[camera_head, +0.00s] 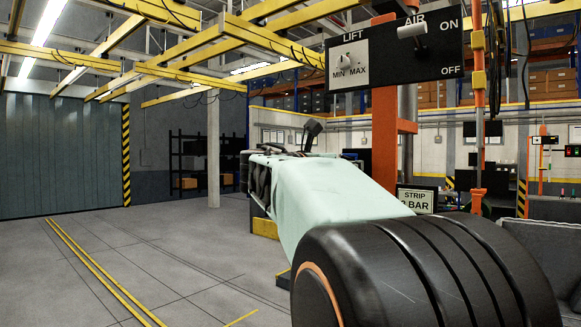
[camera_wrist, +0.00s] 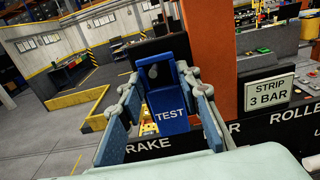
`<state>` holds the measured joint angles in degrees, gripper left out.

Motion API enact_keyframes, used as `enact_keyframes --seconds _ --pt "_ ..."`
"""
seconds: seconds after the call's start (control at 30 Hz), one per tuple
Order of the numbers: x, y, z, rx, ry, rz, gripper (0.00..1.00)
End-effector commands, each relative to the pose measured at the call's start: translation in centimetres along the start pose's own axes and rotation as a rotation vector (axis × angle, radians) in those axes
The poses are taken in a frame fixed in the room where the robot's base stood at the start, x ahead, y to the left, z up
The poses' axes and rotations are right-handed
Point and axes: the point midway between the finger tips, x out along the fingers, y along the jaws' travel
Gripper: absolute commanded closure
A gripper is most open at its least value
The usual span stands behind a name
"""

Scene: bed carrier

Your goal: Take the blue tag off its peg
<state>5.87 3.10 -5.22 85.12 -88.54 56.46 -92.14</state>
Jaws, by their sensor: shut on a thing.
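The blue tag (camera_wrist: 170,112), marked TEST in white, is between the two fingers of my gripper (camera_wrist: 158,86) in the wrist view. The fingers are shut on its sides. A dark shape shows at the tag's upper part, but I cannot tell whether the tag still hangs on its peg. In the head view my gripper (camera_head: 258,178) is at the far end of my arm, mostly hidden by it. The tag cannot be made out there.
A dark panel marked BRAKE and ROLLER (camera_wrist: 220,130) lies behind the tag, with an orange post (camera_wrist: 212,40) and a STRIP 3 BAR sign (camera_wrist: 268,91) at right. A LIFT and AIR panel (camera_head: 395,60) hangs above my arm in the head view. Open floor (camera_head: 150,255) is at left.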

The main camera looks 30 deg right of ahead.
Motion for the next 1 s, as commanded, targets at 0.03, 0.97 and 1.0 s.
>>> enact_keyframes --seconds 0.03,0.97,1.0 --pt "0.0 0.0 0.0 0.0 0.0 0.0 0.85" --pt "-1.2 0.1 0.3 0.0 0.0 0.001 1.0" --pt "-1.3 0.1 0.3 0.0 0.0 0.001 1.0"
